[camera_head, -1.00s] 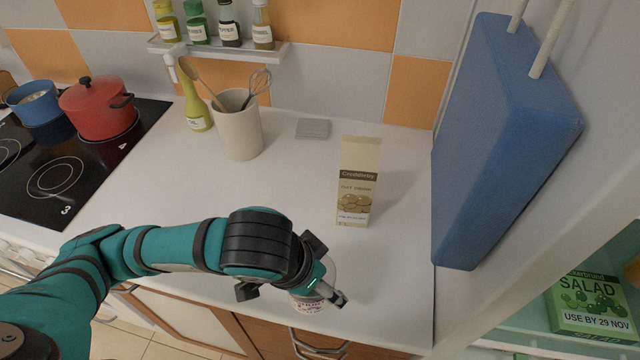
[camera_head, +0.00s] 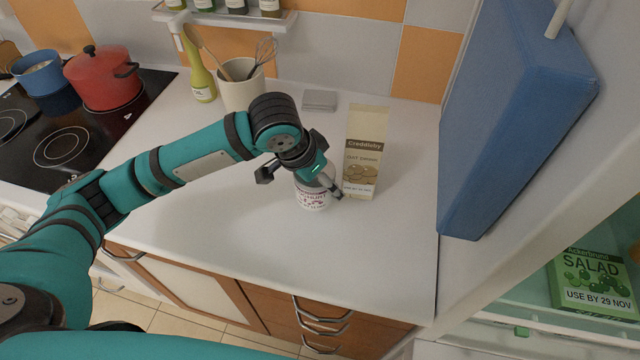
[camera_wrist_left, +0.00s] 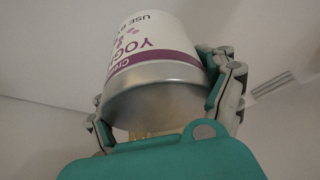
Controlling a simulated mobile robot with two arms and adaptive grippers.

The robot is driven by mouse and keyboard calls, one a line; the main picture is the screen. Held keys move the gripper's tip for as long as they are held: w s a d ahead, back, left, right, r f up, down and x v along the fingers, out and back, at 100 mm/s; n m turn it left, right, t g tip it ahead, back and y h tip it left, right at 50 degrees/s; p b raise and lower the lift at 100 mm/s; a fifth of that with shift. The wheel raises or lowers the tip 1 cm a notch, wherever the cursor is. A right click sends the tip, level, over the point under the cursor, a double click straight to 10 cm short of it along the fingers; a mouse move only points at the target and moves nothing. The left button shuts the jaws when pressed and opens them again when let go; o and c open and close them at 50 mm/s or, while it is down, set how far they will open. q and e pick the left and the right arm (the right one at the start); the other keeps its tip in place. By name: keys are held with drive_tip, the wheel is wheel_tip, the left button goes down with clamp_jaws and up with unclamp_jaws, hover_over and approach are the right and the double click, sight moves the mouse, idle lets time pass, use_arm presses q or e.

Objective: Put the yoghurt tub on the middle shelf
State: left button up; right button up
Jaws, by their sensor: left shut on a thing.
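The yoghurt tub (camera_head: 312,195) is white with purple lettering and is partly hidden behind my gripper in the head view. In the left wrist view the tub (camera_wrist_left: 155,50) shows its label and a silver end. My left gripper (camera_head: 318,186) is shut on the tub, with fingers on both sides of it. I cannot tell whether the tub is clear of the counter. My right gripper is not in view. At the right is an open pale compartment with a shelf (camera_head: 545,318) holding a green salad box (camera_head: 592,282). I cannot tell which shelf level this is.
A tall oat carton (camera_head: 365,150) stands just right of my left gripper. A utensil pot (camera_head: 242,92) and a green bottle (camera_head: 200,75) stand behind. The counter's front is clear (camera_head: 240,240).

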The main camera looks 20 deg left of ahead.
use_arm(q)
drive_tip(key=shift+f, duration=1.25)
drive_tip(key=shift+f, duration=0.1)
drive_tip(key=o, duration=1.3)
drive_tip(key=shift+o, duration=0.2)
